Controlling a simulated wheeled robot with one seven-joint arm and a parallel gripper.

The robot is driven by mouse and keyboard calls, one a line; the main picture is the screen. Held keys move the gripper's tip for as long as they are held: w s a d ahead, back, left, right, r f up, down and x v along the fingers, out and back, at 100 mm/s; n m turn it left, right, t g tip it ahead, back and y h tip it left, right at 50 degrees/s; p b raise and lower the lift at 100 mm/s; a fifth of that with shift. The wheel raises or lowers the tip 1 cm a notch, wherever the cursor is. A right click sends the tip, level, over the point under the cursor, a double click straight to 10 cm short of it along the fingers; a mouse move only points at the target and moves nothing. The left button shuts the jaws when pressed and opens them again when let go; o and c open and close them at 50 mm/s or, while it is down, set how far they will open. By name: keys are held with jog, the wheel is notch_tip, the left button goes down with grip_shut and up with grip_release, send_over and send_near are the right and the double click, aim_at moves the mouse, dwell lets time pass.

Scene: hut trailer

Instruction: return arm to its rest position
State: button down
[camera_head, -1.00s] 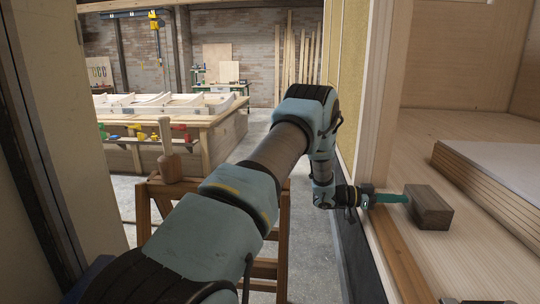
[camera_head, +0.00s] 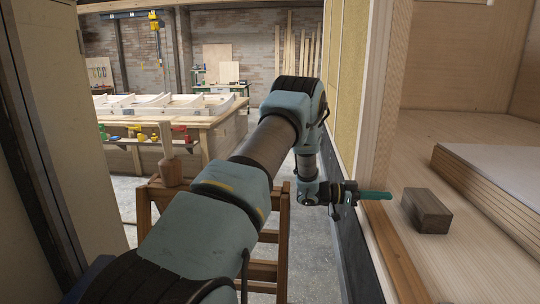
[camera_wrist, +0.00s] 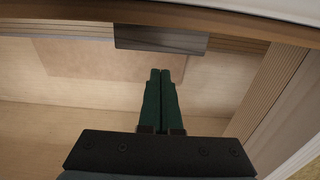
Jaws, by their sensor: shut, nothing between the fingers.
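My gripper (camera_head: 376,195) is at the right of the head view, over the wooden sill of the trailer opening. Its green fingers lie close together with nothing between them. A dark wooden block (camera_head: 427,210) rests on the trailer floor just right of the fingertips, with a small gap between. In the wrist view my gripper (camera_wrist: 160,75) points toward the block (camera_wrist: 160,39), which shows near the top middle. My arm reaches from the lower left, bends at the elbow in mid-picture and drops to the wrist.
A stack of boards (camera_head: 500,180) lies right of the block. The trailer's door post (camera_head: 375,90) stands close to my forearm. A wooden trestle (camera_head: 275,240) with a mallet (camera_head: 169,160) on it stands beneath my arm. A large workbench (camera_head: 215,125) stands behind. Grey floor is clear between.

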jog(key=shift+w, duration=0.1)
jog(key=w+a+r+n+t+y, duration=0.3)
jog(key=w+a+n+t+y, duration=0.15)
jog(key=a, duration=0.25)
jog(key=w+a+r+n+t+y, duration=0.3)
jog(key=w+a+t, duration=0.3)
jog(key=s+a+n+y, duration=0.1)
jog(key=s+a+y, duration=0.1)
jog(key=a, duration=0.3)
jog(key=s+a+n+y, duration=0.1)
jog(key=a+n+y, duration=0.1)
jog(key=a, duration=0.4)
jog(key=s+a+n+y, duration=0.2)
jog(key=a, duration=0.3)
jog(key=shift+s+a+r+n+y, duration=0.15)
jog(key=shift+s+a+n+y, duration=0.1)
jog(key=shift+s+y, duration=0.1)
jog(key=s+a+n+g+y, duration=0.1)
jog(key=s+a, duration=0.4)
jog(key=s, duration=0.7)
jog(key=s+a+f+n+g+y, duration=0.1)
jog(key=s+a+n+g, duration=0.3)
jog(key=s, duration=0.9)
jog(key=shift+a+g+y, duration=0.7)
jog(key=shift+a+g, duration=0.15)
jog(key=shift+a, duration=0.35)
